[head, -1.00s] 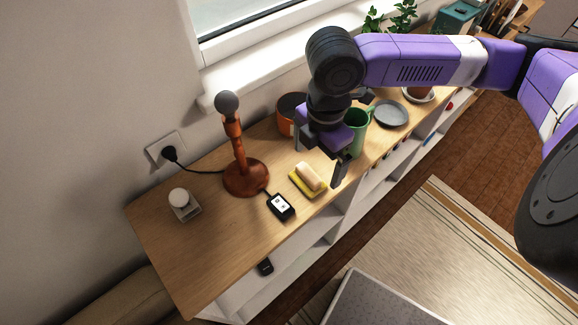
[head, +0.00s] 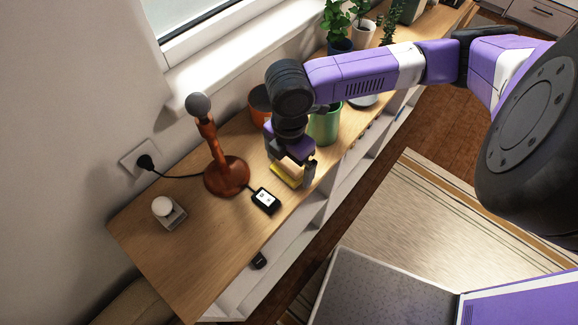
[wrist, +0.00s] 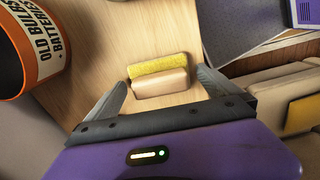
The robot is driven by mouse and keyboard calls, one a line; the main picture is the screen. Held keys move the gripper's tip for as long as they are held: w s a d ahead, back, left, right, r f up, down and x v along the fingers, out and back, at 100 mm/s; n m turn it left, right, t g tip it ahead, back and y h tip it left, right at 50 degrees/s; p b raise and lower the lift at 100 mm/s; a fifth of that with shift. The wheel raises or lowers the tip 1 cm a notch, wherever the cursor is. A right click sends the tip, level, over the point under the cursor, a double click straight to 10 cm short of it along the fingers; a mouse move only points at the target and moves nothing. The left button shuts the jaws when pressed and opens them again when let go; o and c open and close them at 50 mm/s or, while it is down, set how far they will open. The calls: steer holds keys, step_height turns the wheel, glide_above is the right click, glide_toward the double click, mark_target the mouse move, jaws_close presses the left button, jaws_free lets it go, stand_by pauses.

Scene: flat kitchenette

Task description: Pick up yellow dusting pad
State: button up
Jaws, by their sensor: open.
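The yellow dusting pad (head: 285,177) lies on the wooden shelf top, partly hidden under my gripper in the head view. In the wrist view the pad (wrist: 157,65) is a yellow strip with a beige block-shaped handle (wrist: 160,83) on its near side. My gripper (head: 290,172) is just above the pad, pointing down. In the wrist view my gripper (wrist: 162,88) is open, with one finger on each side of the handle and a gap to each. Nothing is held.
An orange "old bulbs + batteries" container (wrist: 28,48) stands left of the pad in the wrist view. The shelf's front edge is close.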

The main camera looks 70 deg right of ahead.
mark_target(289, 163)
steer(key=c, duration=1.3)
steer(key=shift+r, duration=0.2)
step_height(289, 163, up, 20)
steer(key=shift+f, duration=0.15)
